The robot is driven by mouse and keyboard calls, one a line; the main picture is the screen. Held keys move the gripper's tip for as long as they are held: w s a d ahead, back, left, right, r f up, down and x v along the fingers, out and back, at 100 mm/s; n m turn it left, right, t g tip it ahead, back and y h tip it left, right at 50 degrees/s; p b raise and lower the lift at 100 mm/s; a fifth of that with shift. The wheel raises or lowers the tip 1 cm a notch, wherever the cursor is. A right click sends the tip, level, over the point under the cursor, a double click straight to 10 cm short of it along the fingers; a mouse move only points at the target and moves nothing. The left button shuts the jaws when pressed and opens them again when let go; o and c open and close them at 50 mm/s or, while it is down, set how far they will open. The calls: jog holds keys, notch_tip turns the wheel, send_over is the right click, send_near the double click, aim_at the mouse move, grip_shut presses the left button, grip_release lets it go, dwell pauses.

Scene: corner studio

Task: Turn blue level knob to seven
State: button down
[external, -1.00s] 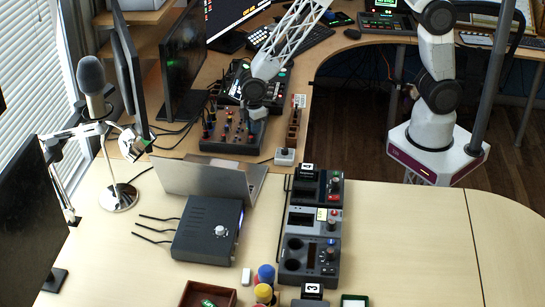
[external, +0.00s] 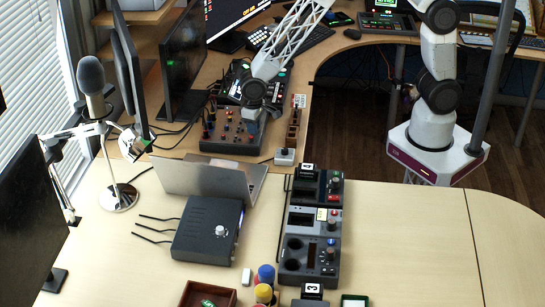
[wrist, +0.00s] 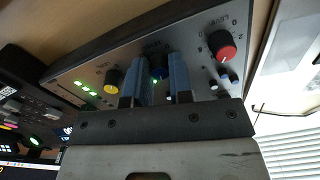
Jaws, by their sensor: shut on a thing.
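My gripper (wrist: 160,70) has its two blue fingers on either side of the blue knob (wrist: 156,68) in the wrist view and is shut on it. The fingers partly hide the knob and its scale, so its setting cannot be read. The knob sits on a grey panel (wrist: 193,38), between a yellow knob (wrist: 114,80) and a red knob (wrist: 222,46). In the external view my gripper (external: 253,114) is at the control box (external: 224,146) with several small knobs at the back of the desk. The blue knob cannot be made out there.
A silver laptop (external: 205,181) stands in front of the control box. A narrow switch strip (external: 294,125) is to its right, and monitors (external: 182,70) stand to its left. Several black devices (external: 309,262) line the near desk, with clear desk (external: 400,240) to their right.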

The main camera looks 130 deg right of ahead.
jog(key=m, duration=0.3)
jog(key=shift+r+m, duration=0.1)
jog(key=shift+m, duration=2.3)
jog(key=c, duration=1)
grip_release()
jog(key=shift+r, duration=3.85)
